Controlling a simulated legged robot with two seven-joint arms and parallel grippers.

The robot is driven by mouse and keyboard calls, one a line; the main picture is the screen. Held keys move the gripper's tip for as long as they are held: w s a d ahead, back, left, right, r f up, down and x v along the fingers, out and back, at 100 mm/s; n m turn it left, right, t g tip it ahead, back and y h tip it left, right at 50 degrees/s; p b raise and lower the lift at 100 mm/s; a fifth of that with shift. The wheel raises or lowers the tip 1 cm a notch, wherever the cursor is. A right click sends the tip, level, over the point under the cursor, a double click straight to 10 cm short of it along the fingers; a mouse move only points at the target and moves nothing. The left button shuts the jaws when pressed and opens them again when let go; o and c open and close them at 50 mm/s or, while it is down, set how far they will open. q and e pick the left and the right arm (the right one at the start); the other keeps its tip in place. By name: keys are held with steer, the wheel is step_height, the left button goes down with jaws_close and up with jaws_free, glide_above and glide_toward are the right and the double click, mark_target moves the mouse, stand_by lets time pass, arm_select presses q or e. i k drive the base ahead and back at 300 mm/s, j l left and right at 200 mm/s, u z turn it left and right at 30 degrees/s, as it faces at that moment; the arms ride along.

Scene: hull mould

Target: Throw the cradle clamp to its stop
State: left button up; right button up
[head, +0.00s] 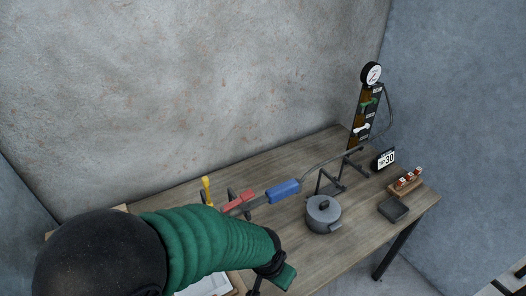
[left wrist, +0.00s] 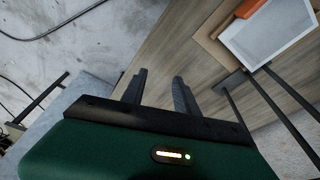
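In the head view, a red-handled piece (head: 238,201) and a blue block (head: 283,190) lie in line along a grey bar above the table. A yellow-tipped lever (head: 206,187) stands upright just left of the red piece. I cannot tell for certain which of these is the cradle clamp. My left arm crosses the lower left of the head view and hides part of the table. My right gripper is not in view.
The wooden table (head: 270,240) carries a grey lidded pot (head: 323,215), a shallow dark tray (head: 393,209), a small rack of red-topped pieces (head: 406,181) and a "30" sign (head: 387,158). A gauge (head: 371,74) tops a dark board at the back. Walls stand behind and right.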

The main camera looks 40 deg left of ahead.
mark_target(205, 180)
steer(key=u, duration=1.6)
